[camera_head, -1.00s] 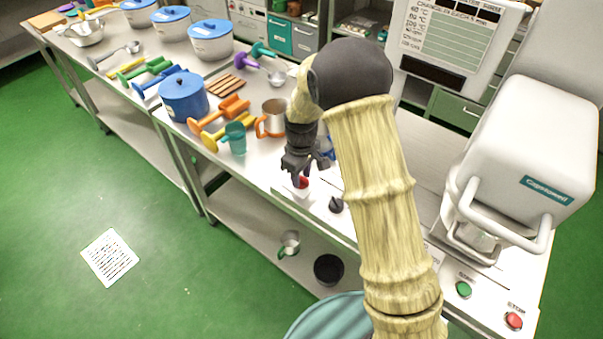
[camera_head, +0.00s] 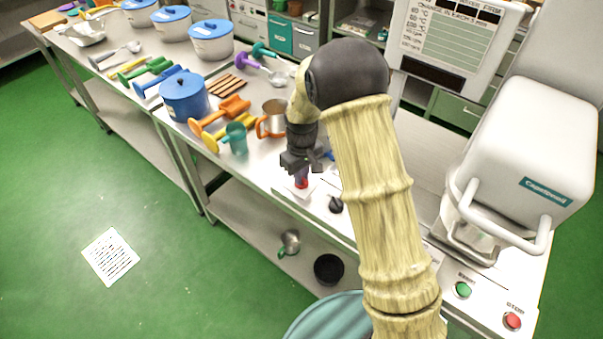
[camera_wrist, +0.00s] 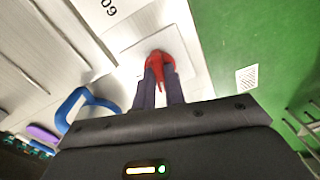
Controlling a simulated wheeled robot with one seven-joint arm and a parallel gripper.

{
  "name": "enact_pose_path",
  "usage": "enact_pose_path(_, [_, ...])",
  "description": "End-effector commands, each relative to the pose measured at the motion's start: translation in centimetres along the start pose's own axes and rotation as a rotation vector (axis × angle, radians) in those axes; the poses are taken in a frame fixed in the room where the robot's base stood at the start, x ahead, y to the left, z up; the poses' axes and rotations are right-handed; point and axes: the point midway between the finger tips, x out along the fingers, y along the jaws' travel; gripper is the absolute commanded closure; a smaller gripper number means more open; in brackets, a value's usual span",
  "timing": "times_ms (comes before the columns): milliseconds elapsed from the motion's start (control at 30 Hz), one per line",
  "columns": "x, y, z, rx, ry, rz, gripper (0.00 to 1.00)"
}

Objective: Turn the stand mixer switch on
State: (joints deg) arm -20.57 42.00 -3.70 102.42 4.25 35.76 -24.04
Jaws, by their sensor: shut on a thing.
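A red switch knob (camera_head: 301,183) sits on a pale plate (camera_head: 297,192) at the front edge of the bench. My gripper (camera_head: 300,174) points down at it, and the fingers are shut on the knob. In the wrist view the red knob (camera_wrist: 159,61) shows between and just beyond the two dark fingertips (camera_wrist: 159,76), on the white plate. The fingers hide part of the knob, so its exact angle is hard to tell. The white stand mixer (camera_head: 535,150) stands at the right end of the bench.
A black knob (camera_head: 335,204) is just right of my gripper. An orange-handled metal jug (camera_head: 272,118), a teal cup (camera_head: 236,138) and a blue pot (camera_head: 184,97) stand to the left. Green (camera_head: 462,289) and red (camera_head: 512,321) buttons lie below the mixer.

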Motion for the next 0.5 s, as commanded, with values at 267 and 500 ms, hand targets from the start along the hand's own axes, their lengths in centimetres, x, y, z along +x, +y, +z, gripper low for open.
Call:
enact_pose_path(267, [-0.24, 0.08, -0.04, 0.252, 0.002, 0.001, 1.0])
enact_pose_path(500, [-0.25, 0.06, -0.05, 0.48, 0.002, 0.001, 1.0])
